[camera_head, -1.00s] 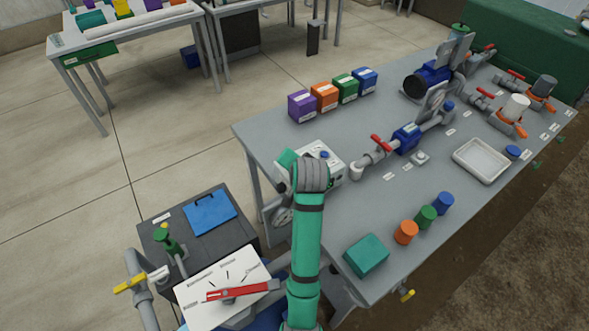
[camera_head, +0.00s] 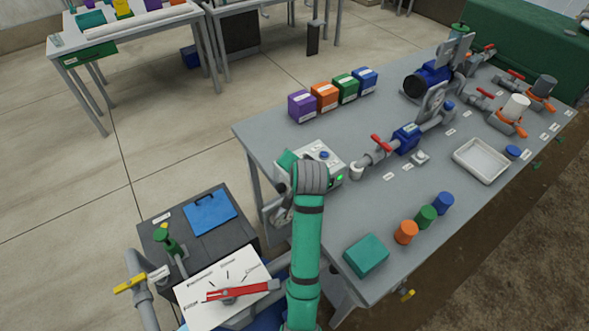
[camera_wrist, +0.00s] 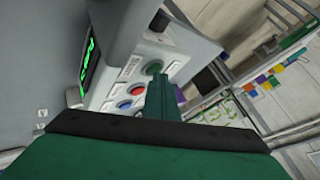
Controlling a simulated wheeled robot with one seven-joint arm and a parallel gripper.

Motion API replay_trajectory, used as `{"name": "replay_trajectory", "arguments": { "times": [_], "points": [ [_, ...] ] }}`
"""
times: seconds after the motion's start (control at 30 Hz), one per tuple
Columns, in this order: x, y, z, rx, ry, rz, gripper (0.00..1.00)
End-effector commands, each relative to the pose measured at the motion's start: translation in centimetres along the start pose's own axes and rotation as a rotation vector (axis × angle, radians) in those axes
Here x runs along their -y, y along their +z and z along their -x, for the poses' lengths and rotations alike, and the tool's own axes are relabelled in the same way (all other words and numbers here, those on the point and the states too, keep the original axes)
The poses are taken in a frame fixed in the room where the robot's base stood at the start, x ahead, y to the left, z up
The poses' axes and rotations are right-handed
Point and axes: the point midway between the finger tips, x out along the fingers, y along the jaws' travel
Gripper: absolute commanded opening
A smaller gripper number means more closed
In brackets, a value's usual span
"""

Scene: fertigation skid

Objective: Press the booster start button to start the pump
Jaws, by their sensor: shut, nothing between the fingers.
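The grey control box (camera_head: 326,155) stands at the near left edge of the bench, with a blue knob on top. A display (camera_wrist: 88,58) beside the panel glows green.
A green light (camera_head: 340,178) glows on the box. Behind it are a blue pump (camera_head: 406,138) and a red-handled valve (camera_head: 380,143). Coloured boxes (camera_head: 324,97) line the back edge. A teal block (camera_head: 366,255) and several coloured cylinders (camera_head: 406,232) stand in front.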

Motion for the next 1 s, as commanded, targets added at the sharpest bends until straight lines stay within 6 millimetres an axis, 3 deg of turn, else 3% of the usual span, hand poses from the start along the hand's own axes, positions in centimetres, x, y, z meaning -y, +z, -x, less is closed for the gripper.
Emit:
{"name": "replay_trajectory", "arguments": {
  "times": [0.77,1.0],
  "points": [
    [0.9,-0.8,1.2,0.0,0.0,0.0,0.0],
    [1.9,-1.8,2.5,-0.002,-0.002,0.001,0.0]
  ]
}}
